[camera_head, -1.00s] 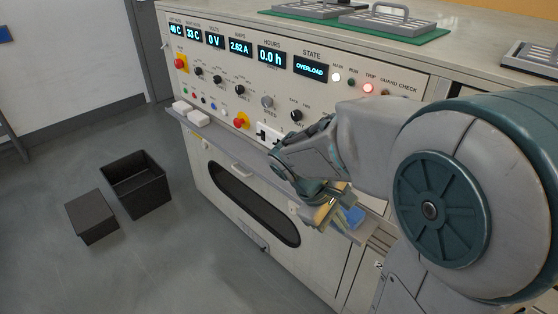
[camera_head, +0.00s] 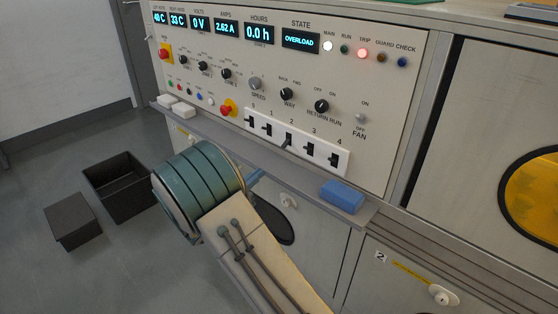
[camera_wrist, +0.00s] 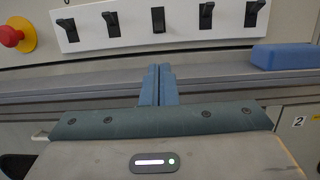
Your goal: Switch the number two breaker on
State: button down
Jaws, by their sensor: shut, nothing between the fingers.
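The white breaker strip (camera_head: 343,160) on the panel carries several black switches. The number two breaker (camera_head: 287,141) is the middle one. In the wrist view the number two breaker (camera_wrist: 158,20) looks different from its neighbours: its lever sits low, while the others show levers sticking up. My gripper (camera_wrist: 158,70) is shut and empty, its blue fingers pointing at the panel just below the middle breaker, apart from it in the picture. In the head view my arm hides most of the gripper.
A ledge (camera_head: 225,140) runs under the panel, with a blue block (camera_head: 342,196) at its right end. A red knob (camera_head: 228,108) is left of the strip. The display (camera_head: 300,40) reads OVERLOAD and the TRIP lamp (camera_head: 363,54) glows red. Dark bins stand on the floor.

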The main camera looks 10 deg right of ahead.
aim_at(286, 143)
jog(key=b+x, duration=0.2)
jog(key=x, duration=0.8)
jog(key=shift+r, duration=0.1)
dwell(0.4)
